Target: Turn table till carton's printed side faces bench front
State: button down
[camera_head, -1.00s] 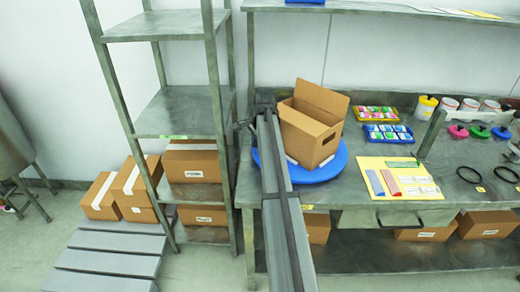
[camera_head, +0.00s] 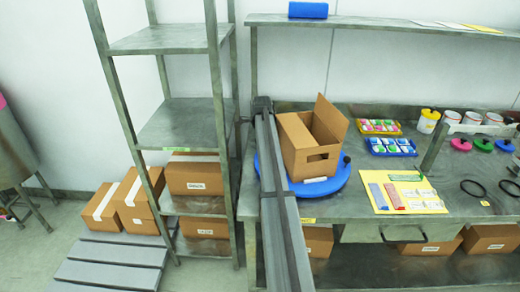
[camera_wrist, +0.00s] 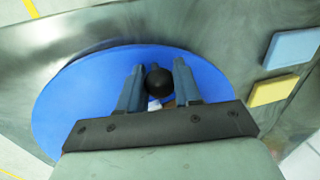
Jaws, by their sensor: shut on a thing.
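The carton (camera_head: 308,160), brown with raised open flaps, stands on the blue round turntable (camera_head: 335,184) on the bench. Its side with a dark hand slot faces roughly the bench front, a little to the right. I see no print on the sides in view. A black knob (camera_head: 346,159) stands at the turntable's right rim. In the wrist view, my gripper (camera_wrist: 159,83) is shut on a black knob (camera_wrist: 159,80) over the blue turntable (camera_wrist: 85,95).
Yellow and blue trays (camera_head: 390,146) of small packs lie right of the turntable. A yellow sheet (camera_head: 405,192) with cards lies in front of them. Cups and coloured lids stand farther right. A metal shelf rack (camera_head: 185,120) stands close on the left.

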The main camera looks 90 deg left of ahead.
jog(key=shift+w+a+m+t, duration=0.1)
jog(key=shift+w+a+m, duration=0.15)
jog(key=shift+a+m, duration=0.4)
jog(key=shift+w+a+m+t, duration=0.1)
jog(key=shift+w+a+m, duration=0.25)
jog(key=shift+a, duration=0.45)
jog(key=shift+w+a+m+t, duration=0.1)
jog(key=shift+w+a+m, duration=0.1)
jog(key=shift+a+m, duration=0.45)
jog(key=shift+w+a+m, duration=0.55)
jog(key=shift+a, duration=0.2)
jog(key=shift+w+a+m, duration=0.5)
jog(key=shift+a, duration=0.25)
jog(key=c, duration=0.8)
grip_release()
notch_tip(320, 180, up, 14)
jog(key=s+d, duration=0.1)
jog(key=d, duration=0.1)
jog(key=shift+d+f, duration=0.2)
jog(key=shift+d, duration=0.05)
